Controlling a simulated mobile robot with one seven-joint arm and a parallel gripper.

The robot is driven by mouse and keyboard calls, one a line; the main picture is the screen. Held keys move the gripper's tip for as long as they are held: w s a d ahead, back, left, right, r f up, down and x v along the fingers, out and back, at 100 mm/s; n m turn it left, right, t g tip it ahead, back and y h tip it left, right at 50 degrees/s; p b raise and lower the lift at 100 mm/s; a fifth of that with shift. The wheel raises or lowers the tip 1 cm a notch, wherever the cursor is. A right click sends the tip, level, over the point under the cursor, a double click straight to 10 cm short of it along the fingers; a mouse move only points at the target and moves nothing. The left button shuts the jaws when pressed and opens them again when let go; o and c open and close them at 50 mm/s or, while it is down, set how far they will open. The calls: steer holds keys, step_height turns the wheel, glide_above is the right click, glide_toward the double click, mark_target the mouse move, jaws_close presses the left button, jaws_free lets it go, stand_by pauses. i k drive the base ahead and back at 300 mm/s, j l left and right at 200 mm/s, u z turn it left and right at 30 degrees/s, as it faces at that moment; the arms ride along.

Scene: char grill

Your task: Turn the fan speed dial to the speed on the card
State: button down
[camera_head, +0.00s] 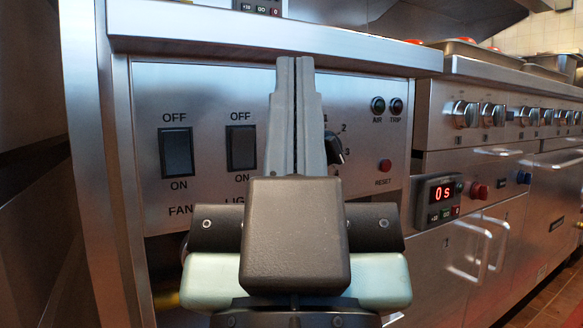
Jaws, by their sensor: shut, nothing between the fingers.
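The fan speed dial (334,149) is a black knob on the steel control panel (365,100), with a pale pointer line. The pointer seems to aim to the lower right, near the 3. My gripper (296,62) is shut and empty, its grey fingers together and pointing up in the picture, in front of the panel. The fingers hide the dial's left part. I cannot tell whether they touch it. No card with a speed shows in this view.
Left on the panel are the FAN switch (176,152) and a second rocker switch (241,148). Right are the AIR lamp (378,105), TRIP lamp (396,106) and red RESET button (385,165). A steel ledge (270,35) overhangs the panel.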

mark_target(333, 145)
steer(key=l+u, duration=1)
steer(key=l, duration=0.15)
